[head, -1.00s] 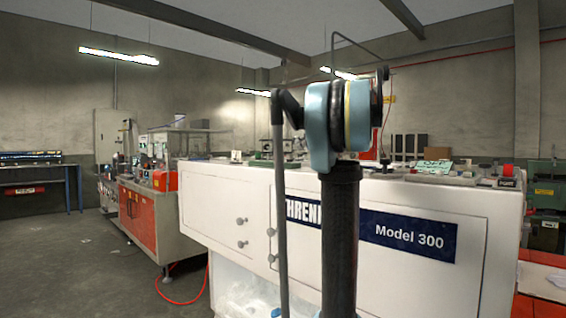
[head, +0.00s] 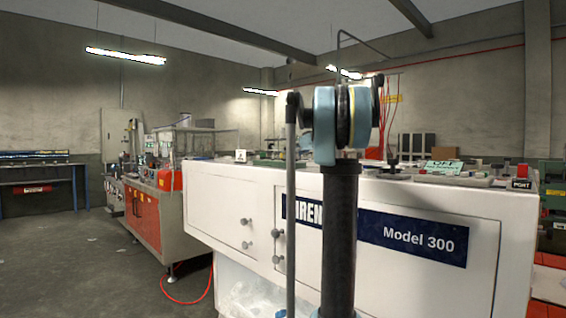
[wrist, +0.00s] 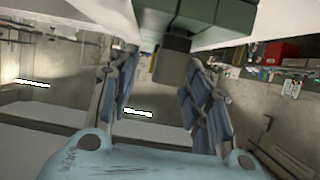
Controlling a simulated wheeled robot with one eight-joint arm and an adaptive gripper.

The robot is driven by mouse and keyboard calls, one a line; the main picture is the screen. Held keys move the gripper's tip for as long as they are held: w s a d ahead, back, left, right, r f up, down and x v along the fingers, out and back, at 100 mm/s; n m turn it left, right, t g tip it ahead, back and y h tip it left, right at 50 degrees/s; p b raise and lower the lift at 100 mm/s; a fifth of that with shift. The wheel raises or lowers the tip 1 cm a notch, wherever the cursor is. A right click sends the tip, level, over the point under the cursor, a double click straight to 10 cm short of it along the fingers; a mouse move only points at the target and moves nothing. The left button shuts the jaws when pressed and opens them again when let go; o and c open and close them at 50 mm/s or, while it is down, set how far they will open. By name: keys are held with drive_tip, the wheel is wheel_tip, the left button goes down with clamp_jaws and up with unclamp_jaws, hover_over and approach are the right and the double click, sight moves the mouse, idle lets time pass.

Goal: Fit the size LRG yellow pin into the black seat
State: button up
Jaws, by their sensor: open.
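I cannot make out the yellow pin or the black seat for certain in either view. In the wrist view, which looks upside down, my gripper (wrist: 160,100) has its two blue-padded fingers spread apart, with nothing clearly held. A dark grey block (wrist: 172,66) attached to a green body (wrist: 205,14) shows between and beyond the fingers. A small yellow mark (wrist: 153,62) is beside that block. In the head view my arm hides whatever is behind it, and my gripper is not distinguishable.
The white Model 300 machine (head: 390,270) stands in front of me.

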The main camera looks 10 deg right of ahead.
drive_tip(key=shift+r+x, duration=0.2)
drive_tip(key=shift+x, duration=1.2)
drive_tip(key=shift+r+x, duration=0.15)
drive_tip(key=shift+x, duration=1.25)
drive_tip(key=shift+w, duration=0.1)
clamp_jaws()
